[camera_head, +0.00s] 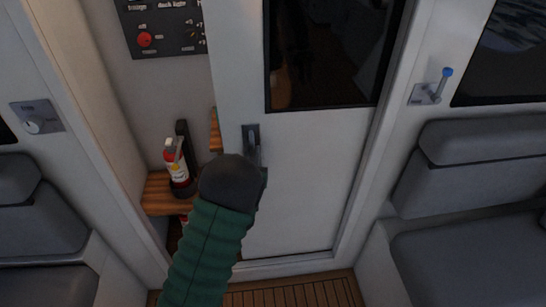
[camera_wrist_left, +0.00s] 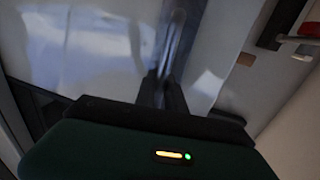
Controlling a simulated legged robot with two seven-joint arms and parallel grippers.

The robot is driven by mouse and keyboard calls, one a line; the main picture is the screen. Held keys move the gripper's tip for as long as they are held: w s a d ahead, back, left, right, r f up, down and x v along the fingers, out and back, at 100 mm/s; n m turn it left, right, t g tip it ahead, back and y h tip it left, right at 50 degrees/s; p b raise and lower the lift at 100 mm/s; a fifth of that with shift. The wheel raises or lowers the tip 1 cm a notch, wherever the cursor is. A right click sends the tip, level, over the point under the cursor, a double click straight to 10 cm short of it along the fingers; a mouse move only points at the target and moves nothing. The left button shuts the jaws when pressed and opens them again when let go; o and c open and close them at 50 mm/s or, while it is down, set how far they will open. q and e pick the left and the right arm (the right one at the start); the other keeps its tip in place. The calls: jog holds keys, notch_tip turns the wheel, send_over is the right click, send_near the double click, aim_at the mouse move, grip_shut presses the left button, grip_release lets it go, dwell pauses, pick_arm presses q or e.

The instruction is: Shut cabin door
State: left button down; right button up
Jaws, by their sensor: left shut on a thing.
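The cabin door (camera_head: 305,185) is a white panel with a dark window (camera_head: 325,50). Its right side lies along the white frame, and its left edge stands beside a recess with a wooden shelf. I cannot tell whether it is fully closed. The door handle (camera_head: 251,134) is a grey metal piece near the left edge. My left gripper (camera_head: 262,172) is at this handle, shut on it; my dark wrist and green sleeve hide part of it. In the left wrist view the gripper fingers (camera_wrist_left: 168,88) meet the upright handle (camera_wrist_left: 176,32). My right gripper is in neither view.
A fire extinguisher (camera_head: 176,162) stands at the wooden shelf (camera_head: 158,193) left of the door. A switch panel (camera_head: 160,28) is above. A blue-tipped lever (camera_head: 440,84) is on the right wall. Grey seats (camera_head: 470,165) flank the doorway. The slatted floor (camera_head: 300,293) before it looks clear.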

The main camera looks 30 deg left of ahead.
pick_arm(q)
jog(key=s+a+b, duration=0.2)
jog(key=s+a, duration=0.8)
jog(key=a, duration=0.6)
jog(key=s+a+b, duration=0.3)
jog(key=s+a, duration=0.8)
jog(key=a, duration=0.4)
jog(key=shift+s+a+b, duration=0.25)
jog(key=shift+a+b, duration=0.1)
jog(key=shift+a, duration=0.05)
jog(key=shift+r, duration=0.15)
jog(key=c, duration=1.6)
grip_release()
jog(key=shift+c, duration=0.2)
jog(key=shift+o, duration=1)
jog(key=shift+a, duration=0.15)
jog(key=shift+o, duration=0.2)
jog(key=shift+w+a+f, duration=0.1)
jog(key=shift+a+f, duration=0.05)
jog(key=shift+f, duration=0.15)
jog(key=v, duration=1.6)
jog(key=shift+s, duration=0.4)
